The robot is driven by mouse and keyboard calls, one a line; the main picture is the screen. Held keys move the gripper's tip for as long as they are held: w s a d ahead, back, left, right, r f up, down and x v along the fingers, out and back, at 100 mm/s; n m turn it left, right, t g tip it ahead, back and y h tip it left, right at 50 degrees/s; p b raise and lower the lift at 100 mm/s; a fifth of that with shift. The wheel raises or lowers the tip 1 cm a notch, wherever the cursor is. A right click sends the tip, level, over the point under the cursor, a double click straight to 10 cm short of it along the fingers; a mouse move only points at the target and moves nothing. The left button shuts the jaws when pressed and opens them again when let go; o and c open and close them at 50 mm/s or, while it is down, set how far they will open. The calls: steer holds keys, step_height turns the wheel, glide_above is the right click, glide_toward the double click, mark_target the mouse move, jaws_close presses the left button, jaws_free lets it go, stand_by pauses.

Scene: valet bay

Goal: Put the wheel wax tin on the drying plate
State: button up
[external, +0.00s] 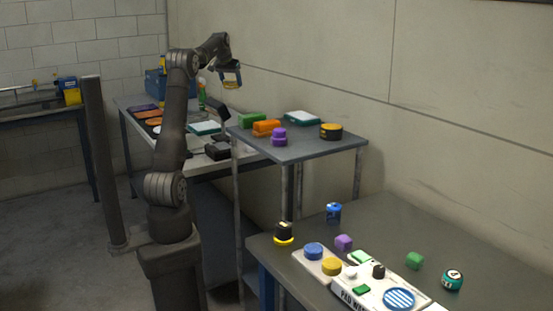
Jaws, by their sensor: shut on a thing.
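My gripper (231,80) is raised above the far work table, near the wall. It is shut on a small yellow-orange and dark object (232,85), which looks like a tin; no label is readable. It hangs in the air, clear of the surfaces below. A similar round black and yellow-orange tin (331,131) stands on the grey shelf table. I cannot tell for sure which flat piece is the drying plate. Flat white and teal pieces lie on the far table (203,128) and on the shelf table (302,118).
The grey shelf table (285,150) holds green (251,119), orange (266,128) and purple (279,137) items. A black block (217,151) lies on the far table. The front bench (455,240) carries pads, blocks and small containers. A dark post (100,165) stands left of my arm.

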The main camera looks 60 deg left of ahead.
steer(key=s+a+n, duration=0.3)
steer(key=s+a, duration=0.7)
steer(key=s, duration=0.2)
step_height(320, 180, down, 17)
steer(key=shift+g+y, duration=0.3)
steer(key=shift+y, duration=0.1)
steer(key=s+a+f, duration=0.2)
steer(key=a, duration=0.1)
steer(key=s+a+f, duration=0.1)
steer(key=a+f, duration=0.2)
steer(key=s+a+f, duration=0.2)
steer(key=a+f, duration=0.1)
steer(key=shift+s+a, duration=0.3)
steer(key=shift+s, duration=0.05)
steer(key=shift+f, duration=2)
steer(key=shift+f, duration=0.1)
steer(key=o, duration=0.7)
steer(key=shift+f, duration=0.1)
steer(key=o, duration=0.4)
